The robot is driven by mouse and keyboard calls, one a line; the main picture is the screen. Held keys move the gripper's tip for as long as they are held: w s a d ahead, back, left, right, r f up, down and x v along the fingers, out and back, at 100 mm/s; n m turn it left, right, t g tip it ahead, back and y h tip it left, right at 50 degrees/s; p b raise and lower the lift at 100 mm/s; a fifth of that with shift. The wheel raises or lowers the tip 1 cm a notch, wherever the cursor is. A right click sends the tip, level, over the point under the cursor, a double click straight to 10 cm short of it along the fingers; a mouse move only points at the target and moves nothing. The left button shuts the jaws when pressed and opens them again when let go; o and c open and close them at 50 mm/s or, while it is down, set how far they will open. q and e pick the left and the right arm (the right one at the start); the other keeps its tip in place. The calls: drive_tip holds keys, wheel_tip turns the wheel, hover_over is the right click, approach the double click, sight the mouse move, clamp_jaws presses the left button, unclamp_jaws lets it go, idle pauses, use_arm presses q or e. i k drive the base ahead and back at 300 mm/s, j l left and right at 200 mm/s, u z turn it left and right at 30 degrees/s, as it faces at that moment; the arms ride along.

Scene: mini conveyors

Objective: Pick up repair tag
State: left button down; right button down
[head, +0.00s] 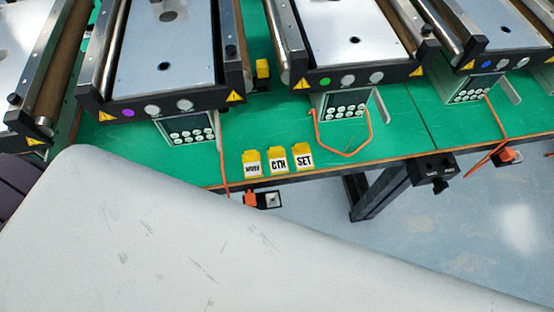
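Three yellow tags with white labels stand in a row near the front edge of the green table. The left tag (252,163) has small lettering that I cannot read surely. The middle tag (277,160) seems to read "CTH". The right tag (303,157) reads "SET". I cannot tell which of them, if any, is the repair tag. Another small yellow object (262,70) is between two conveyors, too small to identify. Neither of my grippers is in view.
Several mini conveyors, including a middle-left one (165,60) and a middle-right one (345,35), stand on the green table (405,130). Control boxes with keypads (188,127) are at their fronts. Orange cables (343,153) lie nearby. A large pale surface covers the lower left.

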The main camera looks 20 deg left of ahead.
sight(252, 165)
drive_tip(key=u, duration=0.9)
